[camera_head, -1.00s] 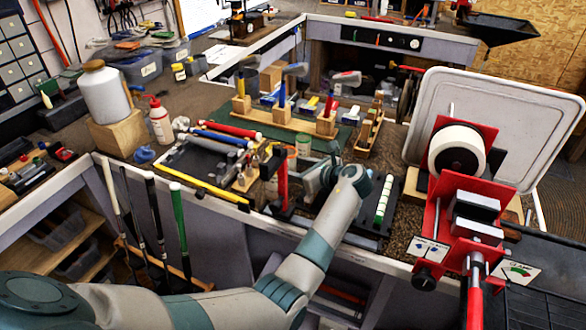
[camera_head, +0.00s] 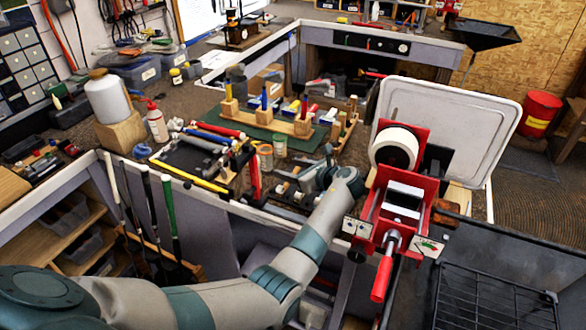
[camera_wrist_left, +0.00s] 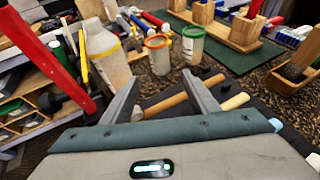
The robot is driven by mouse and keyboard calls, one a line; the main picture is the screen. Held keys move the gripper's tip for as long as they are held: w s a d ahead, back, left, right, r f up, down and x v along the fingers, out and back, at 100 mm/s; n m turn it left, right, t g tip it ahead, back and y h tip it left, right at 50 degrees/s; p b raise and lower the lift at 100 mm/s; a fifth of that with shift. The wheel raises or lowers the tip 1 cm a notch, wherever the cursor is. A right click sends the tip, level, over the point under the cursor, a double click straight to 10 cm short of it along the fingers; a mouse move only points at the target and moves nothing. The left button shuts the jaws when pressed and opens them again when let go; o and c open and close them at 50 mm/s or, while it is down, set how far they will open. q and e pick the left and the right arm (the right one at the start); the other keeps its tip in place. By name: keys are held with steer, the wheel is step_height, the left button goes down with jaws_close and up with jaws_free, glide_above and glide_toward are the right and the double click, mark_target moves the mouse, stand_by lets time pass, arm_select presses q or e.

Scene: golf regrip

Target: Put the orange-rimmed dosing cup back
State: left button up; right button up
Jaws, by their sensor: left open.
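The orange-rimmed dosing cup (camera_wrist_left: 157,52) stands upright on the brown bench top in the left wrist view, beyond my open fingertips. It shows small in the head view (camera_head: 265,156). A green-rimmed cup (camera_wrist_left: 193,43) stands just right of it. My left gripper (camera_wrist_left: 161,80) is open, with nothing between its fingers. In the head view my left gripper (camera_head: 322,172) is over the bench's front part, right of the cups. My right gripper is in neither view.
A white bottle (camera_wrist_left: 103,55) stands left of the cup and a red upright bar (camera_wrist_left: 45,55) farther left. Wooden-handled tools (camera_wrist_left: 168,104) lie on a dark mat below the fingers. A red clamp device (camera_head: 400,190) stands right of my arm. A green mat with wooden blocks (camera_head: 301,127) lies behind.

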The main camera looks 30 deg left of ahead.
arm_select(q)
steer(key=shift+d+r, duration=0.1)
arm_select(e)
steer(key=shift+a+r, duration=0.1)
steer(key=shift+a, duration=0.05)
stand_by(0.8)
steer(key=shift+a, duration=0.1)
